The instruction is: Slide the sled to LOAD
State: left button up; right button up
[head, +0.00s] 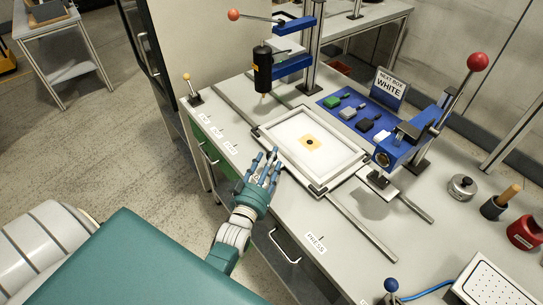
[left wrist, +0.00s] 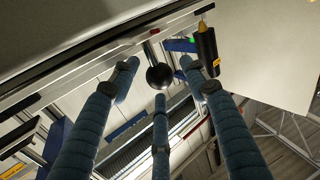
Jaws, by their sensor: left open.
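The sled is a white framed tray (head: 338,172) with dark corners, sitting on two rails on the grey bench in the head view. A yellow patch with a black centre (head: 311,142) lies in its middle. My left gripper (head: 268,162) is at the sled's near left edge, fingers spread and pointing toward it. In the left wrist view, a black ball knob on a short stem (left wrist: 159,76) stands between the open fingers; I cannot tell whether they touch it. The fingers hide the knob in the head view. A PRESS label (head: 316,243) lies at the bench's front edge.
A black cylinder on a blue stand (head: 262,70) is behind the sled. A blue lever press with a red ball (head: 405,140) stands to the right. A small lever (head: 193,92) stands at left.

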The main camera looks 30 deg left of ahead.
pick_arm(q)
jog(key=s+d, duration=0.2)
jog(key=s, duration=0.7)
jog(key=shift+s, duration=0.35)
